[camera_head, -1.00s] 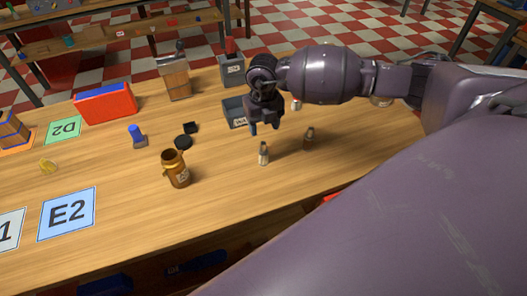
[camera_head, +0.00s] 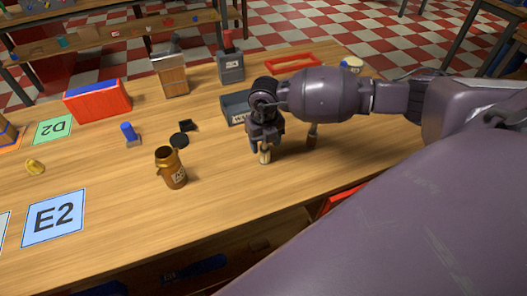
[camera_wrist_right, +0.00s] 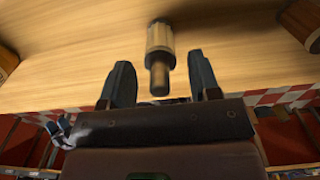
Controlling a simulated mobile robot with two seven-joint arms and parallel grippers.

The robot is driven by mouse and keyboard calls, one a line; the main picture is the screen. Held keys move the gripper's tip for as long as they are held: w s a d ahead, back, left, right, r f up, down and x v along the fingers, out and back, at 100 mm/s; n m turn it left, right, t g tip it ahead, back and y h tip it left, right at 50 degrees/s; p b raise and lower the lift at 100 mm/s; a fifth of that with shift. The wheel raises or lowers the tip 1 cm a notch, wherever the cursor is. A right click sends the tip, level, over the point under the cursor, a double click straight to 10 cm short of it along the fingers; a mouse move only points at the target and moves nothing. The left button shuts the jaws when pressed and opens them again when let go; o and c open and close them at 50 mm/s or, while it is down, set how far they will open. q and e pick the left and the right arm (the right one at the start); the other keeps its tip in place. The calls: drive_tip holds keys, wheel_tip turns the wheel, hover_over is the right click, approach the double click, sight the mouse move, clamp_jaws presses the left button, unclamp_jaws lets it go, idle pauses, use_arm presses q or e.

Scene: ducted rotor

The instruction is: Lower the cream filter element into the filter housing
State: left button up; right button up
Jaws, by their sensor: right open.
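The cream filter element (camera_head: 265,155) stands upright on the wooden table, its top partly hidden by my right gripper (camera_head: 265,139). In the right wrist view the element (camera_wrist_right: 160,44) shows a cream body and a dark end, between and just beyond the fingertips. My right gripper (camera_wrist_right: 162,72) is open, with a finger on either side and a gap to the element. The filter housing (camera_head: 172,169) is a bronze, open-topped cup with a label, upright to the left of the gripper. My left gripper is not in view.
A brown, bottle-like part (camera_head: 313,133) stands just right of the gripper. The table between element and housing is clear.

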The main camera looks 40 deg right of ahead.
drive_tip(key=shift+f, duration=0.15)
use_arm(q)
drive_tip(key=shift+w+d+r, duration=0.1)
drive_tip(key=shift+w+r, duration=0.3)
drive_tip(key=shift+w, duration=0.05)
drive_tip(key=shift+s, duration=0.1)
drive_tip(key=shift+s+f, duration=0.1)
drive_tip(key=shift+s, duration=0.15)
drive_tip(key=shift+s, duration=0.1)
use_arm(e)
drive_tip(key=c, duration=0.6)
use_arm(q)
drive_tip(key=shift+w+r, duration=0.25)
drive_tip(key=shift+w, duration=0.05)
use_arm(e)
drive_tip(key=shift+c, duration=0.3)
